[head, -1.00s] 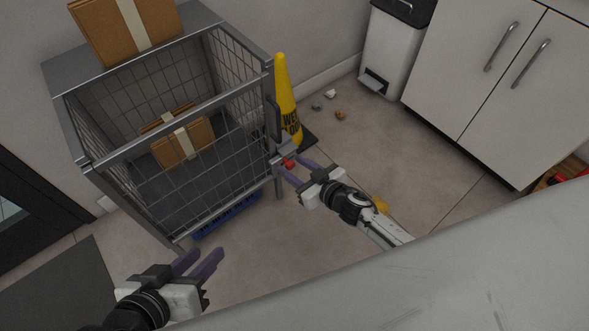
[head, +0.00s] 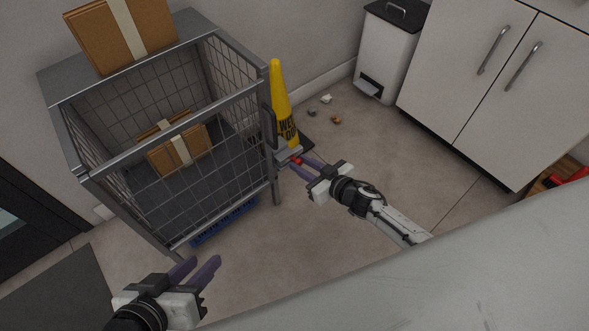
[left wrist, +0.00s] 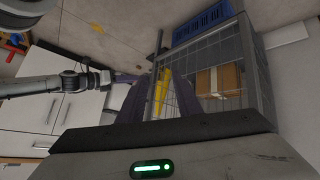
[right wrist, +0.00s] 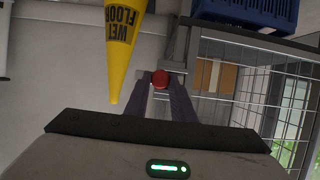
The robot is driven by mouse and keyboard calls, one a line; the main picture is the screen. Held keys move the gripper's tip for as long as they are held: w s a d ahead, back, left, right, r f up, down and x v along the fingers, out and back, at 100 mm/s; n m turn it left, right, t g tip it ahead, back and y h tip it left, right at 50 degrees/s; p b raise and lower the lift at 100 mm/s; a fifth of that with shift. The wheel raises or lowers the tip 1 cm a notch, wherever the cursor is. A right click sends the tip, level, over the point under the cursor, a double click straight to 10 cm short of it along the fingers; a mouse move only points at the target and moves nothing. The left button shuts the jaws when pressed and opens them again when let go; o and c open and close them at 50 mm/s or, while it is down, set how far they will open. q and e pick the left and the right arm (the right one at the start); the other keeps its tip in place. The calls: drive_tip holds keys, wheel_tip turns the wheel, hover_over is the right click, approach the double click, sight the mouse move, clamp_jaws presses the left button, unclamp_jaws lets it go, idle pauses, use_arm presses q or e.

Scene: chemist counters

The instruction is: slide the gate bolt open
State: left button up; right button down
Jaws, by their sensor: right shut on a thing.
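The mesh cage (head: 75,130) stands at the left in the head view, with its gate facing me. The gate bolt (head: 284,155) is at the gate's right edge and carries a red knob (head: 297,160). My right gripper (head: 304,166) is shut on the red knob. In the right wrist view the knob (right wrist: 160,79) sits between the purple fingertips, in front of the grey bolt metal. My left gripper (head: 197,266) is open and empty, in front of the cage and apart from it.
A yellow wet-floor cone (head: 282,100) stands just behind the bolt. Cardboard boxes lie in the cage (head: 160,152) and on its top shelf (head: 90,45). A blue crate (head: 225,225) is under the cage. A white bin (head: 385,55) and cabinets (head: 480,90) stand at the right.

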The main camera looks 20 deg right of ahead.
drive_tip(key=shift+d, duration=0.3)
drive_tip(key=c, duration=1.5)
unclamp_jaws()
drive_tip(key=shift+s+r, duration=0.15)
use_arm(q)
drive_tip(key=shift+s+a+r+n+t+y+p, duration=0.2)
drive_tip(key=shift+a+p, duration=0.25)
drive_tip(key=shift+p, duration=0.4)
drive_tip(key=shift+s+a+r+n+t+y+p, duration=0.1)
drive_tip(key=shift+a+r+n+y+p, duration=0.1)
drive_tip(key=shift+a+p, duration=0.45)
drive_tip(key=shift+s+a+r+n+t+y+p, duration=0.1)
drive_tip(key=shift+a+y+p, duration=0.15)
drive_tip(key=shift+p, duration=0.75)
use_arm(e)
drive_tip(key=shift+v, duration=4.95)
